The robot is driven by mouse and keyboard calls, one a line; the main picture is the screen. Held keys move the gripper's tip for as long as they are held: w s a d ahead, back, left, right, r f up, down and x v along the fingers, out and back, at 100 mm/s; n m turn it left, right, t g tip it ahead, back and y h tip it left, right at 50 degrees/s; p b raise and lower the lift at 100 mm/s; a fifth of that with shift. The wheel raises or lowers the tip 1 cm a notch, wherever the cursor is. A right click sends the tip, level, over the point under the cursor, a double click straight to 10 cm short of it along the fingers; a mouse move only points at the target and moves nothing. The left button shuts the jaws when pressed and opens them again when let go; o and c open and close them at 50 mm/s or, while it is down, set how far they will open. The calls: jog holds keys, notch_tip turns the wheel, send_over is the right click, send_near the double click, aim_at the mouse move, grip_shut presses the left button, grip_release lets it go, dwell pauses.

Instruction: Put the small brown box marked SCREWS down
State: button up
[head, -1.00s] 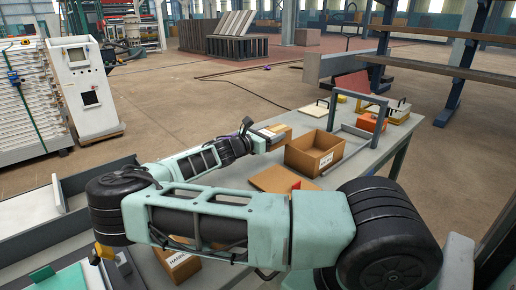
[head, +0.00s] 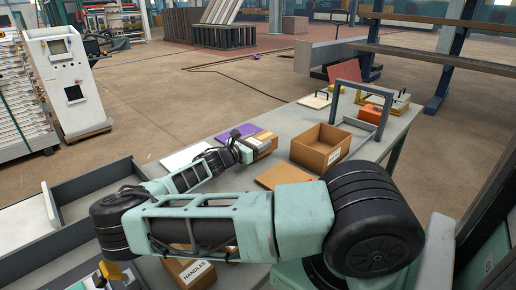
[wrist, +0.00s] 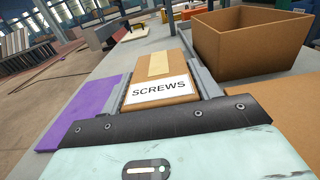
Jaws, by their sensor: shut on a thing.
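The small brown box marked SCREWS (wrist: 158,65) is between my gripper's two fingers in the wrist view, its white label facing my wrist. In the head view the box (head: 266,146) shows at the end of my arm, over the grey table. My gripper (head: 255,147) is shut on it. The box looks low over the table top, but I cannot tell whether its underside touches. A purple sheet (wrist: 88,112) lies to the left of the box; it also shows in the head view (head: 232,134).
A larger open brown box (head: 320,148) stands close to the right of my gripper. A flat brown panel (head: 285,177) lies nearer me. A grey frame (head: 362,98) and trays are farther along the table (head: 290,118). A HANDLES box (head: 190,273) is under my arm.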

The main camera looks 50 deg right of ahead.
jog(key=shift+f, duration=1.3)
jog(key=shift+f, duration=0.15)
jog(key=o, duration=1.1)
